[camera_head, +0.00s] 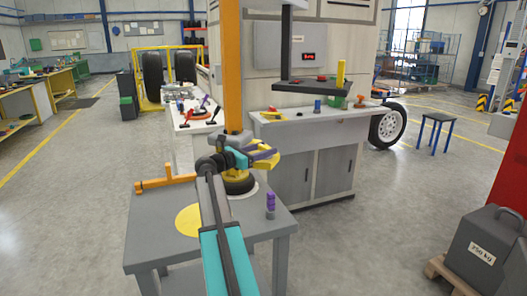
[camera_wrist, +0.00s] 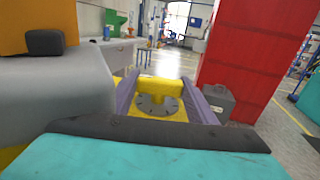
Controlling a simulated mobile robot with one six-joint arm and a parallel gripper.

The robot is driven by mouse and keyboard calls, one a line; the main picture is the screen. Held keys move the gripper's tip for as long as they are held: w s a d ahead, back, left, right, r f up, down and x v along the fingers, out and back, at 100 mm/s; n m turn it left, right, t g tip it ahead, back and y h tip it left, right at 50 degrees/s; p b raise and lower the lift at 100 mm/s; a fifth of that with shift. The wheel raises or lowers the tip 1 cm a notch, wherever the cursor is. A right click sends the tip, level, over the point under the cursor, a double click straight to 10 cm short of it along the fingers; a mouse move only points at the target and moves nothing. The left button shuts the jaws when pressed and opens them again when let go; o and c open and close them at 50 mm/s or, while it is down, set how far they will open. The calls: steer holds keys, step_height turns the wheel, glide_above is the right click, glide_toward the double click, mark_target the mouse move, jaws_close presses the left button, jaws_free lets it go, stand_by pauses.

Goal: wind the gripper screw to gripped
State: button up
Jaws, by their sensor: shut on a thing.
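The gripper screw (camera_wrist: 160,87) shows in the wrist view as a yellow bar-shaped handle above a grey round dial with dark marks (camera_wrist: 157,106). My gripper (camera_wrist: 162,84) has its two purple fingers on either side of the yellow handle, shut on it. In the head view, my gripper (camera_head: 265,155) is at the right side of the orange post, over a small dark tyre (camera_head: 240,186) on the grey table. Yellow parts (camera_head: 268,166) show beside the fingers there. My arm hides part of the tyre and the screw's exact contact with the fingers is small.
The orange post (camera_head: 232,70) rises just behind my gripper. An orange bar (camera_head: 166,181) extends left over the grey table (camera_head: 150,226). A purple-topped cylinder (camera_head: 270,204) stands at the table's right.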

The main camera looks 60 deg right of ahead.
steer(key=shift+s+f, duration=0.1)
steer(key=o, duration=1)
steer(key=shift+o, duration=0.3)
steer(key=shift+w+a, duration=0.1)
steer(key=shift+w, duration=0.1)
steer(key=b+v, duration=0.1)
steer(key=v, duration=0.6)
steer(key=shift+a, duration=0.35)
